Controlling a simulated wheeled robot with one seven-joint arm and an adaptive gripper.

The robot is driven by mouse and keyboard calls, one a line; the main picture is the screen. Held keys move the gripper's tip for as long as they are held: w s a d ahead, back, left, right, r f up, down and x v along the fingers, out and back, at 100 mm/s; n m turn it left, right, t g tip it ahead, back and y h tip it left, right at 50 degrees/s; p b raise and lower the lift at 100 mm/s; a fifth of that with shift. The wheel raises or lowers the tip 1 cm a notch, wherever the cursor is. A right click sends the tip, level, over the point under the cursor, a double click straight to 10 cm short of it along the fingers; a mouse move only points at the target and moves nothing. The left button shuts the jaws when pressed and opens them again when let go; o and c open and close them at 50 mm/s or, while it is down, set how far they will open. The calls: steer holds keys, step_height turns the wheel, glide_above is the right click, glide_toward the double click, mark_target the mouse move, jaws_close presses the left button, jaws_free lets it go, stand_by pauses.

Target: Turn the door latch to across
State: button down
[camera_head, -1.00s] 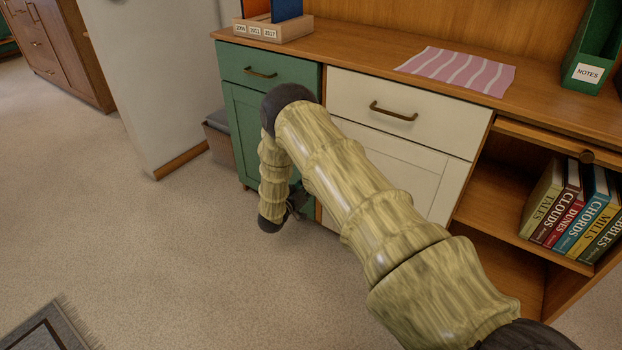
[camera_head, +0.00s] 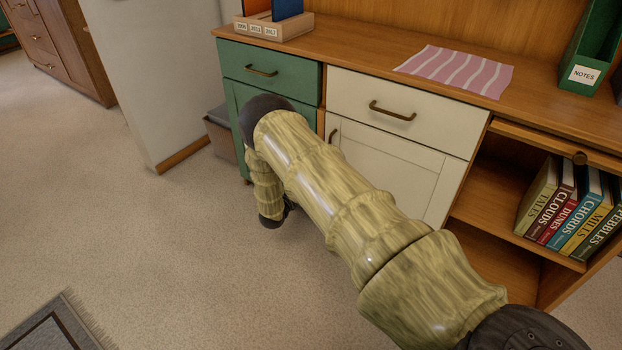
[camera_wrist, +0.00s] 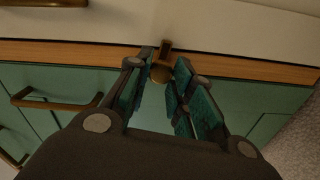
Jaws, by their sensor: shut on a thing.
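The door latch (camera_wrist: 163,72) is a small brass piece on the wooden strip between the green and cream fronts. In the wrist view it sits between the fingertips of my gripper (camera_wrist: 165,68), which is shut on it. A short brass end shows above the fingertips, over the edge of the cream front; the rest is partly covered by the fingers, so its exact angle is hard to tell. In the head view my arm hides the latch and nearly all of the gripper. The green door (camera_head: 234,120) and the cream door (camera_head: 400,170) both look closed.
A green drawer (camera_head: 262,72) and a cream drawer (camera_head: 395,112) with brass handles sit above the doors. An open shelf with several books (camera_head: 560,212) is at the right. Open carpet lies in front.

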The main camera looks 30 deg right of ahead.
steer(key=shift+w+a+n, duration=0.1)
steer(key=shift+a+n, duration=0.05)
steer(key=shift+n, duration=0.95)
steer(key=c, duration=1.3)
jaws_free()
steer(key=shift+w, duration=0.1)
steer(key=shift+o, duration=0.2)
steer(key=v, duration=1.2)
